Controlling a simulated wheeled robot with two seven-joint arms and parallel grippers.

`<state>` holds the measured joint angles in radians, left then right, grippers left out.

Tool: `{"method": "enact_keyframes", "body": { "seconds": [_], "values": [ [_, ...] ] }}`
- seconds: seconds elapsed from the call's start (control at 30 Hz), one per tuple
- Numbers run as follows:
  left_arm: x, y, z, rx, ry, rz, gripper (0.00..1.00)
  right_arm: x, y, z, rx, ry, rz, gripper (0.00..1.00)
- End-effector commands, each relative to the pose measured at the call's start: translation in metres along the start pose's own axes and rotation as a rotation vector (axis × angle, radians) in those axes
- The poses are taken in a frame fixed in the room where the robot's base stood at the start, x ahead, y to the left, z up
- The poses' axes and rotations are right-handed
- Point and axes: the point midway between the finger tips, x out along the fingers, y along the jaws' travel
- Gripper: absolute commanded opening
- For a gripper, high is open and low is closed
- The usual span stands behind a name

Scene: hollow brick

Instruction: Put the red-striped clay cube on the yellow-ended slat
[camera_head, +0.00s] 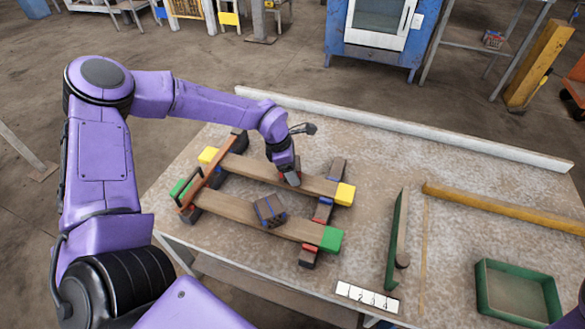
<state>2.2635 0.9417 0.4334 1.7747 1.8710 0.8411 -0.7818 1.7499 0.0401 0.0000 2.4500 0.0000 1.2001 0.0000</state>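The yellow-ended slat (245,168) is a brown bar with a yellow block at each end, lying across the back of a low frame on the table. My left gripper (289,173) points down over this slat, right of its middle. A small greyish block with a reddish edge, seemingly the red-striped clay cube (292,180), shows at the fingertips, on or just above the slat. It is mostly hidden, and I cannot tell whether the fingers grip it. My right gripper is out of view.
A dark block with blue stripes (270,211) sits on the green-ended slat (228,208) in front. A green tray (490,298), a green-sided bar (395,240) and a yellow bar (500,208) lie at right. A numbered white strip (367,297) is at the front edge.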

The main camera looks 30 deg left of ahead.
Motion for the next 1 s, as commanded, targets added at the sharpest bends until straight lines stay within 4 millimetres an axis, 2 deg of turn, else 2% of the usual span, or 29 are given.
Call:
{"method": "enact_keyframes", "body": {
  "seconds": [0.03, 0.07, 0.1, 0.13, 0.37, 0.5, 0.57, 0.8, 1.0],
  "values": [
    [0.003, 0.000, -0.001, -0.001, 0.000, -0.001, 0.38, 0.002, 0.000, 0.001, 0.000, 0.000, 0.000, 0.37],
    [0.002, 0.000, -0.001, -0.001, 0.000, 0.000, 0.75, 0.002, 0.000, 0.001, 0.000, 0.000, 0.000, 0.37],
    [0.002, 0.000, -0.001, -0.001, 0.000, 0.000, 0.88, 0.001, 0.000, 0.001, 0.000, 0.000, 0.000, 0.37],
    [0.002, 0.000, -0.001, 0.000, 0.000, 0.000, 0.94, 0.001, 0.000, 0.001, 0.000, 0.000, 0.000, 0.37],
    [0.002, 0.000, -0.001, 0.000, 0.001, -0.001, 0.94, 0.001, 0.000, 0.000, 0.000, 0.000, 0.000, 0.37],
    [-0.008, 0.000, 0.001, 0.000, -0.002, 0.001, 0.94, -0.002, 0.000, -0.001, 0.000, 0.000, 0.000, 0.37],
    [-0.019, 0.001, 0.002, 0.000, -0.003, 0.003, 0.94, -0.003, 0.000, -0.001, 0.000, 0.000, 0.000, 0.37],
    [-0.082, 0.001, 0.002, -0.001, -0.006, 0.003, 0.94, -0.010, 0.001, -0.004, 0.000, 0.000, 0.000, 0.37],
    [-0.115, 0.000, 0.001, 0.000, -0.001, 0.002, 0.94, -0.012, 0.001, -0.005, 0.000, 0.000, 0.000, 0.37]
  ]
}}
